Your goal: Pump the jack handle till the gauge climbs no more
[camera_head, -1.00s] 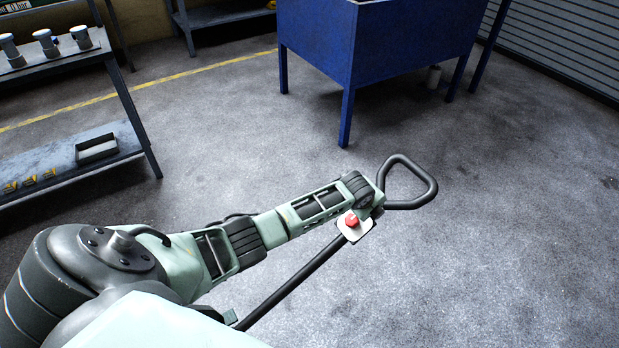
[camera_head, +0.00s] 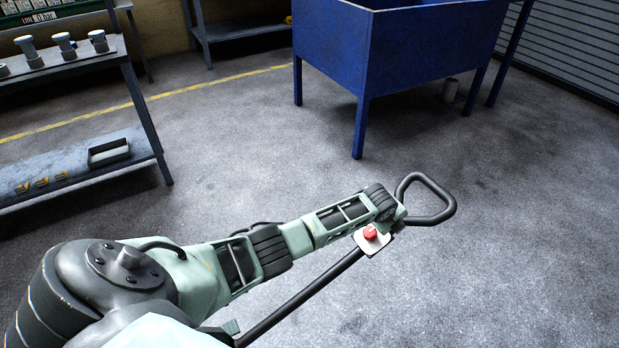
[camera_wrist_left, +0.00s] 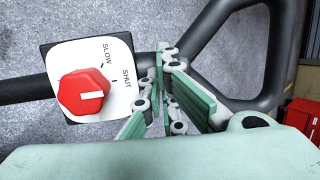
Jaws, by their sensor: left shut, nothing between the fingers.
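The jack handle is a dark bar (camera_head: 300,297) rising from the lower middle to a triangular grip (camera_head: 447,200) in the head view. The grip (camera_wrist_left: 283,50) also fills the right of the left wrist view. A white plate with a red knob (camera_head: 370,232) sits on the bar; in the left wrist view the knob (camera_wrist_left: 84,93) shows beside the words SLOW and SHUT. My left gripper (camera_wrist_left: 163,88) is shut and empty, its fingers over the handle between plate and grip; contact cannot be told. In the head view my wrist hides most of it. No gauge is visible.
A blue tub on legs (camera_head: 425,50) stands beyond the handle, with a small can (camera_head: 450,90) under it. A grey shelf bench (camera_head: 75,165) with cylindrical parts is at left. A red object (camera_wrist_left: 302,118) shows in the left wrist view. Floor at right is clear.

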